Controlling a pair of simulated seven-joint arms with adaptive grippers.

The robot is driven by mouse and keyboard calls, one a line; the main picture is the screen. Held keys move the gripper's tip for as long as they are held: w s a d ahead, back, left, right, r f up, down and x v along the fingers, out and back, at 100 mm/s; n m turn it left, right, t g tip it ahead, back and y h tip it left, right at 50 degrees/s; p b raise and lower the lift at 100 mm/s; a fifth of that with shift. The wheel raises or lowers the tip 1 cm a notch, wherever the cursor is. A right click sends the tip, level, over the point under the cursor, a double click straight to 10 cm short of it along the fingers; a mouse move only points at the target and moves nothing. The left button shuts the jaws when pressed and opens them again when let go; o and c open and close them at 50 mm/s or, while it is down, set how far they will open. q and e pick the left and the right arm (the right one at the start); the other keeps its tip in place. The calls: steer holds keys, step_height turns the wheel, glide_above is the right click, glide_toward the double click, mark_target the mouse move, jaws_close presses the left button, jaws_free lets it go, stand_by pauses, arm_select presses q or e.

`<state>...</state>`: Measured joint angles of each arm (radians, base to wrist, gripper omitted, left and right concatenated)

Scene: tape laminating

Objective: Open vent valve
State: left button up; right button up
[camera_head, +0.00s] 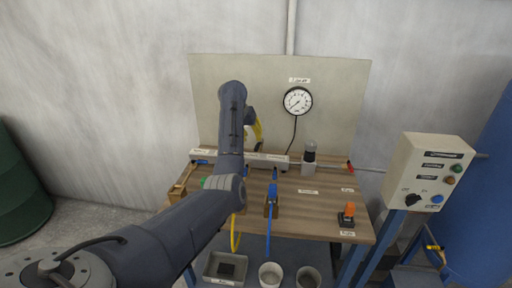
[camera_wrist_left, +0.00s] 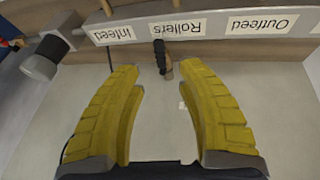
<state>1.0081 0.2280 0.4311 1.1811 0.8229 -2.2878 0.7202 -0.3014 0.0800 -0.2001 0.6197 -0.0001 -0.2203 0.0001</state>
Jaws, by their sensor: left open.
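My left gripper (camera_head: 258,133) is in front of the pale backboard, above the labelled bar (camera_head: 268,159) at the back of the bench. In the left wrist view its yellow fingers (camera_wrist_left: 160,120) are open and wide apart, with nothing between the tips. A small fitting with a dark handle and brownish end (camera_wrist_left: 162,58) stands at the bar just beyond the fingertips, under the upside-down "Rollers" label. It is apart from both fingers. I cannot tell whether it is the vent valve. A blue-handled fitting (camera_head: 274,176) sits in front of the bar. My right gripper is not in view.
A round gauge (camera_head: 297,100) hangs on the backboard, its black cable running down to the bar. A grey fitting with a dark top (camera_head: 309,155) and a red handle (camera_head: 350,167) are right. A switch box (camera_head: 428,172) stands farther right. Bins (camera_head: 225,268) stand below the bench.

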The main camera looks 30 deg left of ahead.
mark_target(257, 147)
arm_select(q)
steer(key=shift+x, duration=3.75)
steer(key=shift+c, duration=0.4)
jaws_close()
steer(key=shift+s, duration=0.1)
